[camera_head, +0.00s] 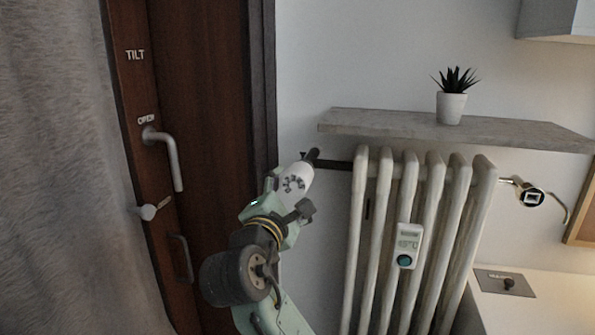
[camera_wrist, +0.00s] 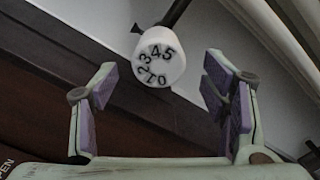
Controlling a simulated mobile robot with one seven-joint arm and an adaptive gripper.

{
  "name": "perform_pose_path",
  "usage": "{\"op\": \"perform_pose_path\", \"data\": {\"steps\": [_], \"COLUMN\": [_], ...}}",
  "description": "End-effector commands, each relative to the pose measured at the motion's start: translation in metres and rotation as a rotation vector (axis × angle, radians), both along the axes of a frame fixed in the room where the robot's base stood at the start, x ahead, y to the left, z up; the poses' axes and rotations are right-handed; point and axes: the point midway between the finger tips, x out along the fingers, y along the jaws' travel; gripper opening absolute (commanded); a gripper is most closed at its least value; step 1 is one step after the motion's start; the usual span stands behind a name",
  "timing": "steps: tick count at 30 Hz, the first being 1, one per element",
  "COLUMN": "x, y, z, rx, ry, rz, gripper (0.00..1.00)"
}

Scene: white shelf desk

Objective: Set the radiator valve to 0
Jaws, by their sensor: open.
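The radiator valve (camera_head: 295,181) is a white round knob with black digits on its end face, on a dark pipe left of the radiator (camera_head: 405,240). In the wrist view the valve (camera_wrist: 158,62) shows 3, 4, 5 along the top and 2, 1, 0 from left to bottom. A small dark tab (camera_wrist: 136,28) sits behind its upper left; I cannot tell whether it marks the setting. My gripper (camera_head: 288,196) is open in front of the valve. In the wrist view the purple-padded fingers of my gripper (camera_wrist: 160,78) stand left and right of the knob, apart from it.
A grey shelf (camera_head: 400,124) with a potted plant (camera_head: 452,100) is above the radiator. A white device (camera_head: 408,246) hangs on the ribs. A brown door (camera_head: 210,120) with handles stands at left. Bare wall lies beneath the pipe.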

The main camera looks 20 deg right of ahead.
Motion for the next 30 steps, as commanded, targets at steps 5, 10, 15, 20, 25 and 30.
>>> {"op": "perform_pose_path", "data": {"steps": [5, 10, 15, 20, 25, 30], "x": [0.028, 0.054, 0.071, 0.077, 0.078, 0.078], "y": [-0.019, -0.036, -0.047, -0.051, -0.051, -0.051], "z": [0.001, 0.001, 0.001, 0.0, 0.0, 0.0], "rx": [0.002, 0.003, 0.002, 0.003, 0.003, 0.003], "ry": [0.003, 0.0, -0.002, -0.003, -0.004, -0.004], "rz": [-0.001, 0.001, 0.004, 0.004, 0.005, 0.005], "gripper": [0.67, 0.67, 0.67, 0.67, 0.67, 0.61]}}
